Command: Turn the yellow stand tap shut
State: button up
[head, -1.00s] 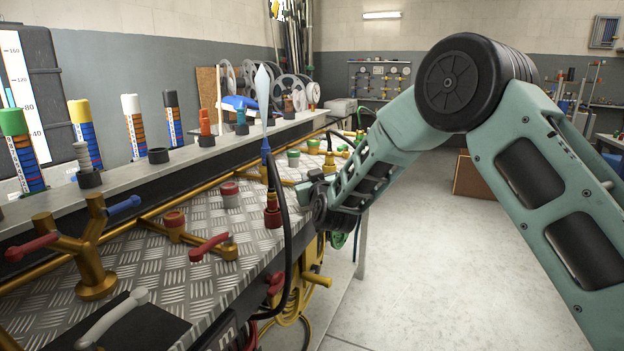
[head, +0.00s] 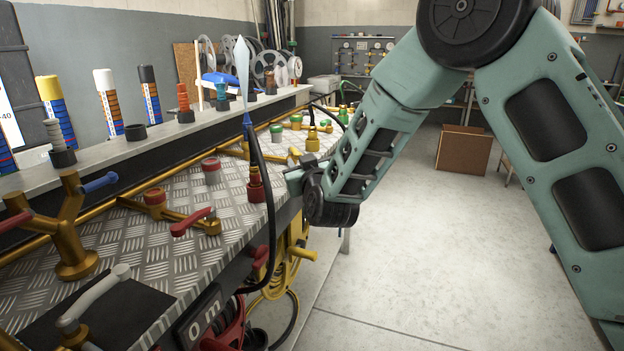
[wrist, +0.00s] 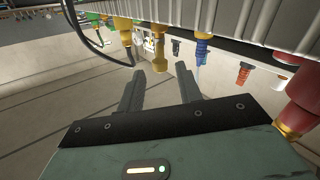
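A yellow-brass fitting (head: 312,141) stands on the far part of the bench, with a short yellow piece (head: 293,156) in front of it; I cannot tell for sure whether this is the yellow stand tap. In the wrist view, which looks upside down, a yellow fitting (wrist: 159,63) shows by the fingertips and a yellow-brass one (wrist: 124,30) at the top. My gripper (wrist: 160,70) has its two fingers apart with nothing visibly held.
A red-and-brass fitting (head: 256,186) with a black hose stands near my wrist. A tap with a red lever (head: 192,221) and a brass tap with a blue lever (head: 99,182) are closer. A yellow reel handle (head: 303,253) juts from the bench front.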

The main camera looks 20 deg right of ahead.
jog(key=s, duration=0.9)
jog(key=shift+d, duration=0.1)
jog(key=shift+w, duration=0.1)
jog(key=c, duration=0.5)
jog(key=shift+w+d+r, duration=0.1)
jog(key=shift+w+r, duration=0.15)
jog(key=shift+r, duration=0.05)
grip_shut()
jog(key=w+d+r+m+y+p, duration=0.4)
jog(key=w+d+r+m+y, duration=0.1)
jog(key=w+y, duration=0.25)
jog(key=s+d+f+m+g+y+p, duration=0.1)
jog(key=d+m+g+y+p, duration=0.15)
jog(key=d, duration=0.25)
jog(key=d+f+m+g+y+p, duration=0.1)
jog(key=d+f+m+g, duration=0.1)
jog(key=d+g, duration=0.2)
jog(key=w+a+f, duration=0.1)
jog(key=w+a, duration=0.5)
jog(key=a, duration=0.4)
jog(key=shift+w+a+f+p, duration=0.25)
jog(key=shift+a+f+p, duration=0.05)
jog(key=shift+a+f, duration=0.1)
